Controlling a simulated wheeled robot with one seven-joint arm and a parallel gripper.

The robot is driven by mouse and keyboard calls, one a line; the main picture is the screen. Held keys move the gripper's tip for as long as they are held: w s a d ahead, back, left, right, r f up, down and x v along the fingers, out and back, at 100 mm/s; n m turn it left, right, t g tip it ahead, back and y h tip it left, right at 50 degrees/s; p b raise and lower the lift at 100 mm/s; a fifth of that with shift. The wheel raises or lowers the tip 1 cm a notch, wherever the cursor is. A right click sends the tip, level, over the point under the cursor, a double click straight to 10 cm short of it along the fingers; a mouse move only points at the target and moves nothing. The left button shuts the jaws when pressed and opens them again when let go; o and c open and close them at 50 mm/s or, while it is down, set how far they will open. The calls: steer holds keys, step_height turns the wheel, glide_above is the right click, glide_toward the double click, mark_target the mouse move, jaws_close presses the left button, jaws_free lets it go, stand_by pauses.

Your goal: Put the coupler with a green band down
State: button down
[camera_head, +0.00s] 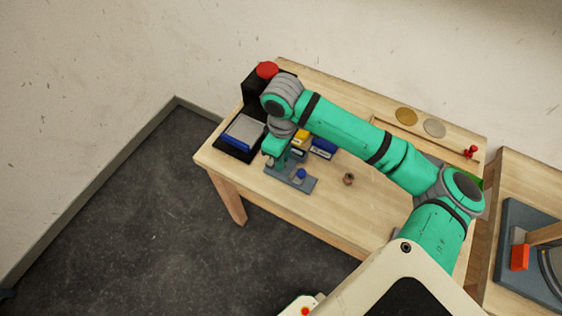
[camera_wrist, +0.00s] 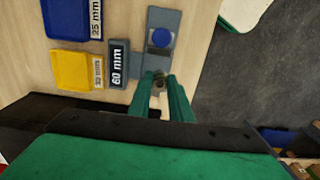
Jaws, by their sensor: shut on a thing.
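My gripper (camera_wrist: 160,88) points down at the grey fixture, its two green fingers close together. It is shut on a small dark piece (camera_wrist: 159,79), mostly hidden between the fingertips; I take this to be the coupler, but no green band shows. In the head view my gripper (camera_head: 274,160) is over the left end of the grey fixture (camera_head: 304,186), and the held piece cannot be made out. The fixture has a round blue part, also seen in the wrist view (camera_wrist: 161,38). Whether the piece touches the fixture cannot be told.
A small brown piece (camera_head: 348,179) lies on the wooden table (camera_head: 330,215). A red button (camera_head: 266,69) is at the back left.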

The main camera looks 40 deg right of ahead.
steer(key=shift+w+d+f, duration=0.1)
steer(key=shift+w+f, duration=0.2)
steer(key=shift+f, duration=0.05)
steer(key=shift+w+d+f, duration=0.1)
steer(key=shift+w+f, duration=0.1)
steer(key=shift+f, duration=1.6)
steer(key=c, duration=1.6)
jaws_free()
steer(key=shift+f, duration=0.1)
step_height(320, 180, up, 12)
steer(key=shift+r, duration=0.1)
steer(key=shift+w, duration=0.1)
